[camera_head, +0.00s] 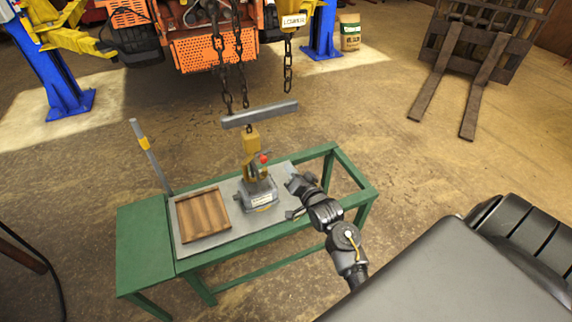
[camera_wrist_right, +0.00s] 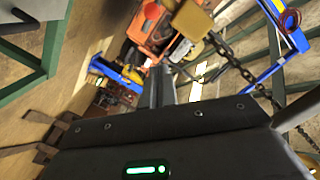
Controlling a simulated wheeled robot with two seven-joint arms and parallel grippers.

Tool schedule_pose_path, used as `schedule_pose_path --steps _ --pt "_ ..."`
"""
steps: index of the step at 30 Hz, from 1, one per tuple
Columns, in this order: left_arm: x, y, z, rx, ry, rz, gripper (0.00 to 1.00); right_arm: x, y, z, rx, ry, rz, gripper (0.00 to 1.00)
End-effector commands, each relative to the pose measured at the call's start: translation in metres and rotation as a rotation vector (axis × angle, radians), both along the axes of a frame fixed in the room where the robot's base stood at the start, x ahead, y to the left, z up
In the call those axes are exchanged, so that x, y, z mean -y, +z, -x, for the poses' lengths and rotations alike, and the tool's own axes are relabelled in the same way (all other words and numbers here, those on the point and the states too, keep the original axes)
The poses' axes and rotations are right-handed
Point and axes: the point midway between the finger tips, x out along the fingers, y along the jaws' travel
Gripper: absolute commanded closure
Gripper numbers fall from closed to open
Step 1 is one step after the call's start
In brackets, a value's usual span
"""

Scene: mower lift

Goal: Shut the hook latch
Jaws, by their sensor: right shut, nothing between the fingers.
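A yellow hook block (camera_head: 250,140) hangs on chain below a grey bar, over the green bench. Below it is a hook part with a red ball (camera_head: 264,158), standing above a grey machine body (camera_head: 259,194). The latch itself is too small to make out clearly. My right gripper (camera_head: 292,185) is shut and empty, just right of the grey body and lower than the red ball. In the right wrist view, a yellow block (camera_wrist_right: 193,20) with chain shows beyond the gripper's dark body. My left gripper is not in view.
The green bench (camera_head: 145,245) has a grey top with a wooden slatted board (camera_head: 202,215) left of the machine. A grey lever (camera_head: 150,155) stands at its left. The grey bar (camera_head: 260,115) hangs above. An orange mower (camera_head: 205,48) and blue lift posts stand behind.

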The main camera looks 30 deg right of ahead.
Motion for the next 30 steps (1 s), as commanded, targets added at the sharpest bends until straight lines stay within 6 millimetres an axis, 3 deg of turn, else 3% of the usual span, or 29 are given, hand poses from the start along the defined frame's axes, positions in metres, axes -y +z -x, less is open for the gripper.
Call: schedule_pose_path --steps 11,14,17,20,23,24,26,27,29,30 --pt "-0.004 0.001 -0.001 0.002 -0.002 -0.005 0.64 -0.001 0.001 0.005 -0.001 0.001 0.000 1.00" --pt "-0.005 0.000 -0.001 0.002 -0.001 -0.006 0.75 -0.002 -0.004 0.005 -0.010 0.002 0.002 1.00" --pt "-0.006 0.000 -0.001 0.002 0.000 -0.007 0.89 -0.010 -0.035 0.007 -0.073 0.022 0.019 1.00" --pt "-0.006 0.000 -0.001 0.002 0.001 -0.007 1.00 -0.027 -0.103 0.019 -0.213 0.067 0.064 1.00" --pt "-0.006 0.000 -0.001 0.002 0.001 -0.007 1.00 -0.051 -0.200 0.056 -0.417 0.148 0.146 1.00" --pt "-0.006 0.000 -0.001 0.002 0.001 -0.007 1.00 -0.061 -0.241 0.079 -0.507 0.190 0.188 1.00" --pt "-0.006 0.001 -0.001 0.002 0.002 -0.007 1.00 -0.072 -0.299 0.122 -0.641 0.258 0.256 1.00" --pt "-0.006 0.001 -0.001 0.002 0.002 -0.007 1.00 -0.078 -0.334 0.155 -0.727 0.307 0.301 1.00" --pt "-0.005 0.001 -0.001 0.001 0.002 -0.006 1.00 -0.083 -0.378 0.206 -0.848 0.383 0.370 1.00" --pt "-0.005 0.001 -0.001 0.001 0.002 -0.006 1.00 -0.085 -0.403 0.242 -0.924 0.433 0.414 1.00"
